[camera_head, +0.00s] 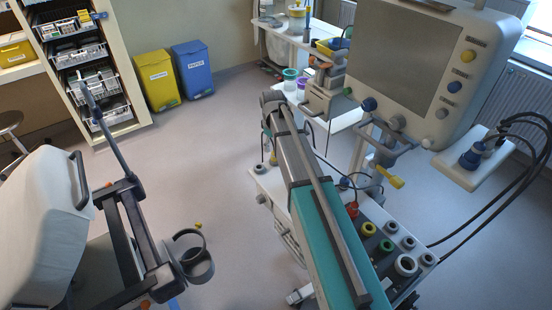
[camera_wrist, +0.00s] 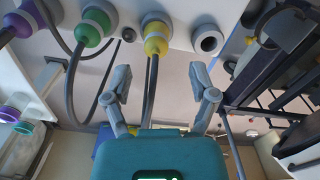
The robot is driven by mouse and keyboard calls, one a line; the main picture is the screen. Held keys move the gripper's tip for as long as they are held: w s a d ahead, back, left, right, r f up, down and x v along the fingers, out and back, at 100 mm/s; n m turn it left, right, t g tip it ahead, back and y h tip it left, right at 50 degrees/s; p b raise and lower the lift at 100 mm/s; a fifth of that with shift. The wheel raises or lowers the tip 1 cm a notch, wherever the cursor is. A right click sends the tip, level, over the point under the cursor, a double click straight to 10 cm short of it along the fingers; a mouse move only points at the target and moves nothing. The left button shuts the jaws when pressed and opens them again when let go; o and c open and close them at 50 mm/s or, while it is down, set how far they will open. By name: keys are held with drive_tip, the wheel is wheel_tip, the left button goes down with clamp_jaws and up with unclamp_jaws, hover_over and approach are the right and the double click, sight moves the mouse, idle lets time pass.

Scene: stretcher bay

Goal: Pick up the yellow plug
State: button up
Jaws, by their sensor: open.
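The yellow plug (camera_wrist: 156,38) is in the wrist view, near the top centre, seated in a pale panel with a dark cable hanging from it. My gripper (camera_wrist: 160,80) is open and empty. Its two grey fingers stand left and right of the plug's cable, with the plug beyond the fingertips and no clear contact. In the head view my gripper (camera_head: 272,98) is at the far end of the arm, small and partly hidden. I cannot tell which yellow part in the head view, if any, is this plug.
A green plug (camera_wrist: 96,28) and purple plug (camera_wrist: 22,20) with cables sit left of the yellow one; an empty grey socket (camera_wrist: 208,41) is right. The monitor (camera_head: 425,65) overhangs the cart at right. A stretcher (camera_head: 60,220) stands left. Open floor (camera_head: 215,140) lies between.

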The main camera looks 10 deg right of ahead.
sight(274, 157)
drive_tip(key=shift+f, duration=0.1)
idle(0.3)
drive_tip(key=f+b, duration=0.3)
drive_tip(key=shift+w+d, duration=0.15)
drive_tip(key=shift+d, duration=0.1)
drive_tip(key=shift+f+b, duration=1)
drive_tip(key=shift+b, duration=0.1)
clamp_jaws()
